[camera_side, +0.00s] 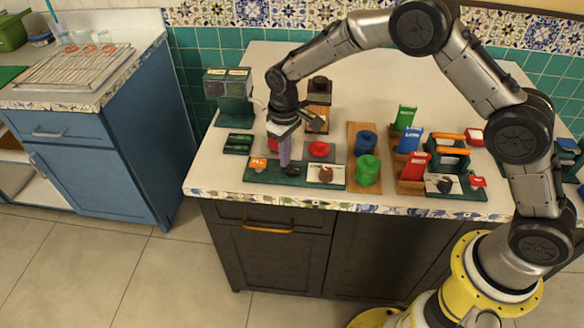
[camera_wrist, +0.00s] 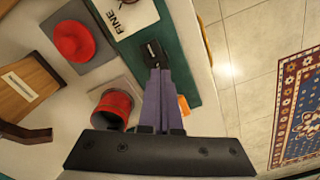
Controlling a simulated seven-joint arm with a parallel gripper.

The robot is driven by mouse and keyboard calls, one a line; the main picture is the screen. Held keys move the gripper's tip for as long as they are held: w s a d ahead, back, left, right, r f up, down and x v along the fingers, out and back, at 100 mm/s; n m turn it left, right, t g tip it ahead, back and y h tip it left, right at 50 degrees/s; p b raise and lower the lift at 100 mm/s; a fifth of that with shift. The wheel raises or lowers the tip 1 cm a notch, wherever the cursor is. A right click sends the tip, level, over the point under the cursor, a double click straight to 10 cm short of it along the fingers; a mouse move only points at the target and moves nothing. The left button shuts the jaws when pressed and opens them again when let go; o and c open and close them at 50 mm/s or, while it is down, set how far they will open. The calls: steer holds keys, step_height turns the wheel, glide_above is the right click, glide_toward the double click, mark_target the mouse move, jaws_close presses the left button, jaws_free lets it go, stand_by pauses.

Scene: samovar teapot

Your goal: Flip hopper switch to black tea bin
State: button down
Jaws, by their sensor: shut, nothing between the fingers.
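A green hopper box (camera_side: 228,92) with a clear window and two small labels on top stands at the back left of the counter. A small dark green panel (camera_side: 238,143) lies in front of it. I cannot make out which part is the switch or which bin is for black tea. My gripper (camera_side: 289,169) points down with its purple fingers shut and empty, over the green board (camera_side: 258,178) at the counter's front. I cannot tell whether the tips touch the board.
A red knob (camera_side: 320,149) and a red cup (camera_wrist: 112,106) are close to my fingers. A wooden grinder (camera_side: 319,95) stands behind. Blue and green canisters (camera_side: 367,170), coloured scoops (camera_side: 404,118) and an orange-handled caddy (camera_side: 448,153) stand to the right. The counter's back is clear.

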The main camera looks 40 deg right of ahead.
steer(key=shift+f, duration=0.55)
stand_by(0.4)
steer(key=shift+r, duration=3.5)
steer(key=shift+d, duration=0.1)
